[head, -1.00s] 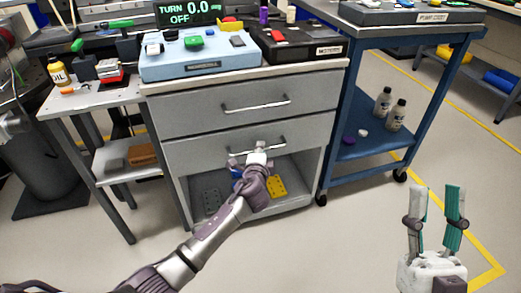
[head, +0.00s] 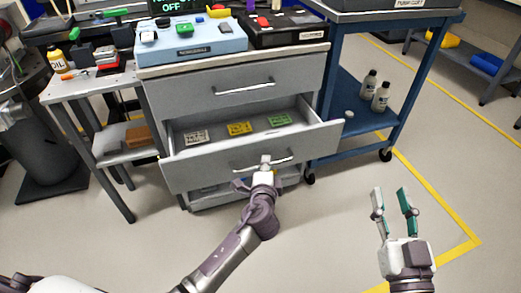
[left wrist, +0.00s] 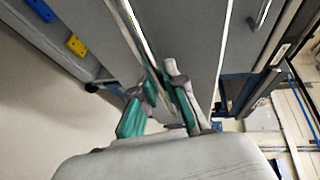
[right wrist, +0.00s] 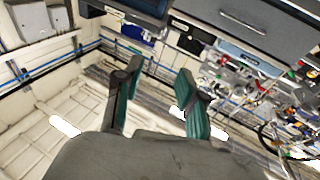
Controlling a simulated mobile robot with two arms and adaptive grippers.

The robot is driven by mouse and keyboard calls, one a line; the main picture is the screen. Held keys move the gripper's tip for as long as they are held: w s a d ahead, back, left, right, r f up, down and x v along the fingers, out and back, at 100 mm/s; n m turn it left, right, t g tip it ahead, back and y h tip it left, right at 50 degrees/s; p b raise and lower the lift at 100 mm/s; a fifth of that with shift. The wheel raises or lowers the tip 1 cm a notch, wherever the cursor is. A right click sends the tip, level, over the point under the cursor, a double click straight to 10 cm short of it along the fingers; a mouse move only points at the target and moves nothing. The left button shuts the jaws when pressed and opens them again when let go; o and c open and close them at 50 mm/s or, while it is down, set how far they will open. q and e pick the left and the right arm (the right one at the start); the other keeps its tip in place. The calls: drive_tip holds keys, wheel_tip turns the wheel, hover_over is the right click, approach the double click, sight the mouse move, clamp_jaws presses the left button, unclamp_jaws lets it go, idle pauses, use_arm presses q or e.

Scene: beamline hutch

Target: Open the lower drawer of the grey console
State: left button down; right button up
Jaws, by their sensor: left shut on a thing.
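The grey console (head: 232,112) stands in the middle of the head view. Its lower drawer (head: 182,180) is pulled well out and its inside shows, with a white (head: 196,137), a yellow (head: 239,128) and a green (head: 279,120) labelled piece on the drawer floor. Its upper drawer (head: 290,72) is closed. My left gripper (head: 265,162) is shut on the lower drawer's bar handle (head: 283,159), in front of the drawer face. It also shows in the left wrist view (left wrist: 165,100). My right gripper (head: 393,200) is open and empty, over the floor right of the console.
A blue cart (head: 352,150) with two bottles on its lower shelf stands right of the console. A small grey table (head: 95,88) stands at left. A blue case (head: 190,50) and a black case (head: 290,30) sit on the console top. The floor in front is clear.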

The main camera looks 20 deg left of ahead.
use_arm(q)
drive_tip(key=shift+s+d, duration=0.45)
drive_tip(key=shift+s, duration=0.25)
drive_tip(key=shift+s+d, duration=0.4)
drive_tip(key=shift+s, duration=0.25)
drive_tip(key=shift+s+d, duration=0.45)
drive_tip(key=shift+s, duration=0.25)
use_arm(e)
drive_tip(key=shift+d+f+g, duration=0.1)
drive_tip(key=shift+f+g, duration=0.5)
drive_tip(key=shift+f, duration=0.25)
use_arm(q)
drive_tip(key=c, duration=1.2)
unclamp_jaws()
drive_tip(key=v, duration=1.2)
